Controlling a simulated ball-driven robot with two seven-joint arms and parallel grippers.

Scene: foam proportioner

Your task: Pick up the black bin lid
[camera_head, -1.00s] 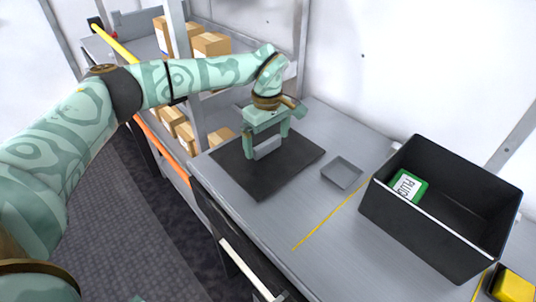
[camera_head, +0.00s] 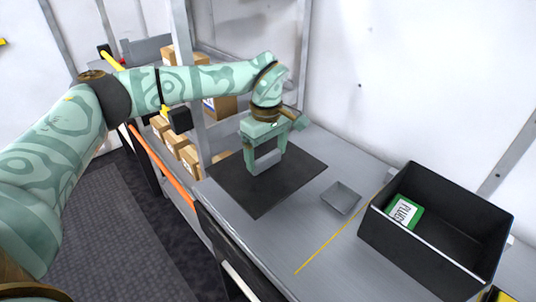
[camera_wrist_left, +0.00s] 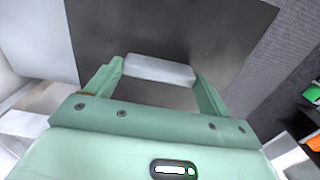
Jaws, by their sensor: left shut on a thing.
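The black bin lid (camera_head: 286,187) is a flat dark square over the grey bench, level, with a light grey block handle (camera_head: 266,161) at its middle. It appears slightly above the bench top, but the gap is hard to judge. My left gripper (camera_head: 267,163) points down over the lid, its two fingers shut on the handle. In the left wrist view the handle (camera_wrist_left: 158,70) spans between the fingertips, with the dark lid (camera_wrist_left: 190,32) behind it. My right gripper is not in view.
An open black bin (camera_head: 437,228) with a green label stands at the right of the bench. A small grey tray (camera_head: 341,198) lies between bin and lid. A yellow line (camera_head: 330,240) runs along the bench. Shelves with cardboard boxes (camera_head: 191,160) stand at the left.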

